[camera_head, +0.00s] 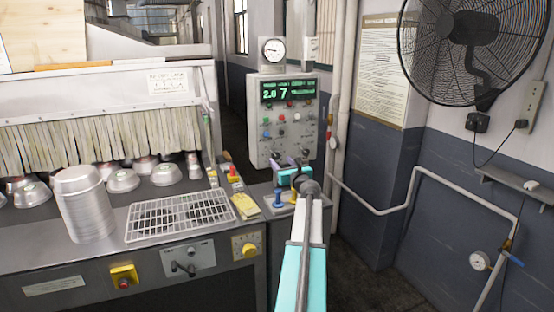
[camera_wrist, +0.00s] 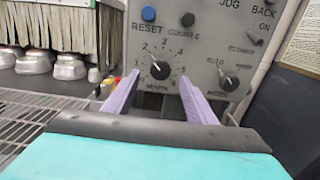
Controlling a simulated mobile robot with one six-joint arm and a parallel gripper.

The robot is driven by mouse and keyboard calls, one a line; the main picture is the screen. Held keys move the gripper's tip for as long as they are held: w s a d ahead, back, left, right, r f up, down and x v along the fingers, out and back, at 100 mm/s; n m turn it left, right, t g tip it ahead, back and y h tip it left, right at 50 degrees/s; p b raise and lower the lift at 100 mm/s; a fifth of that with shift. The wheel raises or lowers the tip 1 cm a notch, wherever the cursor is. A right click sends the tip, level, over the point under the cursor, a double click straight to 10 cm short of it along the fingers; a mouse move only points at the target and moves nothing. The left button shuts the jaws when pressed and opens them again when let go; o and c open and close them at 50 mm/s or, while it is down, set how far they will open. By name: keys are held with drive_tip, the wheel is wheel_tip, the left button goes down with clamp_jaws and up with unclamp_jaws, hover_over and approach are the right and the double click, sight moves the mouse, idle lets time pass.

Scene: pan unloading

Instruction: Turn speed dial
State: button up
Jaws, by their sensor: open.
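The numbered black dial (camera_wrist: 160,70) sits low on the grey control panel (camera_wrist: 207,38) in the wrist view. Its white mark appears to point up and left, near the 2. The lettering under it is too blurred to read surely. My gripper (camera_wrist: 160,80) is open, with its two purple fingers on either side of the dial in the picture. I cannot tell whether they touch it. In the head view my gripper (camera_head: 291,161) is at the panel's lower edge. The panel's green display (camera_head: 288,91) reads 2.0 and 7.
A second black knob (camera_wrist: 229,80) marked AUTO is right of the dial, close to the right finger. A wire rack (camera_head: 180,215) and stacked metal pans (camera_head: 84,205) stand left. A fan (camera_head: 470,45) hangs at right.

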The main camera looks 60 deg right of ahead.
sight(276, 157)
drive_tip(key=shift+p+x, duration=0.45)
drive_tip(key=shift+x, duration=1.9)
drive_tip(key=c, duration=1)
drive_tip(key=shift+f, duration=0.1)
drive_tip(key=shift+c, duration=0.2)
drive_tip(key=shift+b, duration=0.45)
